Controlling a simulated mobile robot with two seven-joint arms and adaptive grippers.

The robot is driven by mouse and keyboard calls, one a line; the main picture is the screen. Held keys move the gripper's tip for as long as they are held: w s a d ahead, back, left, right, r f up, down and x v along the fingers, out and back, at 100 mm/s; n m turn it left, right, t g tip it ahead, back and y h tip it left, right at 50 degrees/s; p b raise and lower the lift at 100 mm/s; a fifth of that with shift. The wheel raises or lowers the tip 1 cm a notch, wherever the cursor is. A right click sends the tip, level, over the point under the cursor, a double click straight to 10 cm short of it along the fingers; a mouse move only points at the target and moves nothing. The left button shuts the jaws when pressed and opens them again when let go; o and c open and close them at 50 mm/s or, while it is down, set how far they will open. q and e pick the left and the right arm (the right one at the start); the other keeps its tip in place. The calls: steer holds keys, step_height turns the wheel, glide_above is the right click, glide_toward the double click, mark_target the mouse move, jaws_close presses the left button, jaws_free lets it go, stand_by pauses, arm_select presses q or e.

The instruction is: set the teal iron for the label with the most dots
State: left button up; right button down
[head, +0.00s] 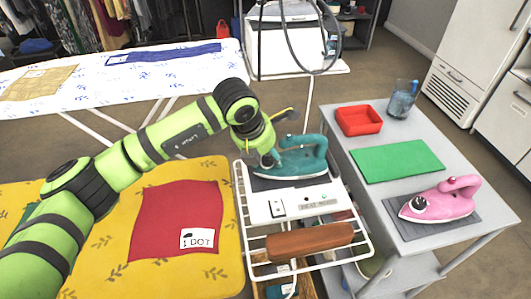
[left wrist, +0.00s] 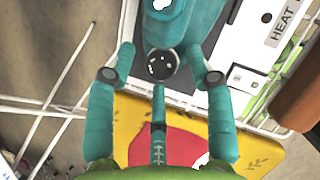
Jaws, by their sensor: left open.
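The teal iron (head: 305,158) rests on the white wire rack (head: 243,212); it also shows in the left wrist view (left wrist: 186,22). Its round black dial (left wrist: 161,65) with white dots lies between the fingers of my left gripper (head: 270,160), which is open; the dial setting is too small to read. In the left wrist view my fingers (left wrist: 162,78) stand around the dial; contact is unclear. The red cloth (head: 165,215) has a white label (head: 197,238) reading "1 DOT". The tan cloth (head: 38,83) and blue cloth (head: 165,54) carry labels too small to read.
A white switch box (head: 290,203) and a brown block (head: 308,240) sit on the rack. On the grey table at right are a pink iron (head: 440,200), a green mat (head: 397,160), a red tray (head: 358,120) and a glass (head: 401,102). My left arm hides part of the yellow board (head: 110,255).

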arm_select(q)
jaws_close()
